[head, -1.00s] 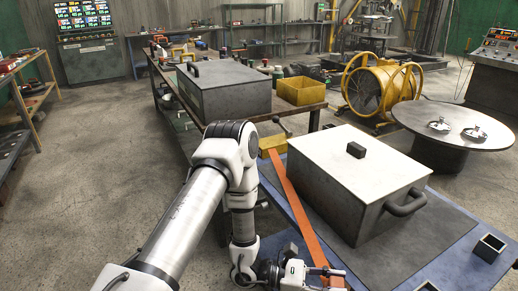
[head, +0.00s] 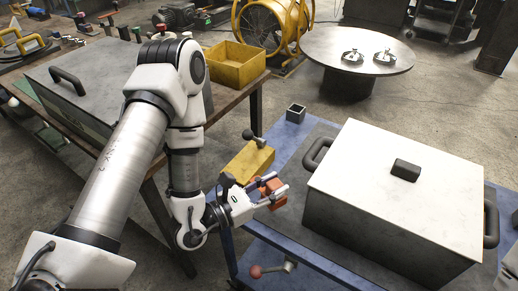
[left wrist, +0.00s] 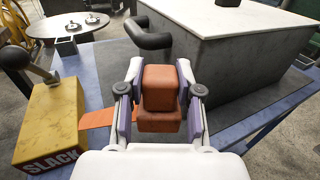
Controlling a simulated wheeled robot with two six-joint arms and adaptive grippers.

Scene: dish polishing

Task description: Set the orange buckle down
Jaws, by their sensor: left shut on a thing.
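The orange buckle (head: 274,186) is a blocky piece between the fingers of my left gripper (head: 277,194), beside the grey case with the white lid (head: 395,205). In the left wrist view the buckle (left wrist: 161,88) sits between both fingers of the gripper (left wrist: 160,95), which is shut on it. A flat orange strap (left wrist: 97,118) shows to its left, running toward the yellow block marked SLACK (left wrist: 45,125). The buckle is over the blue table (head: 300,255); I cannot tell whether it touches the surface below. My right gripper is not in view.
The yellow block (head: 247,160) with a dark-knobbed lever stands close behind my left gripper. A small open dark box (head: 296,113) is at the table's far corner. The case's side handle (head: 318,153) is close by.

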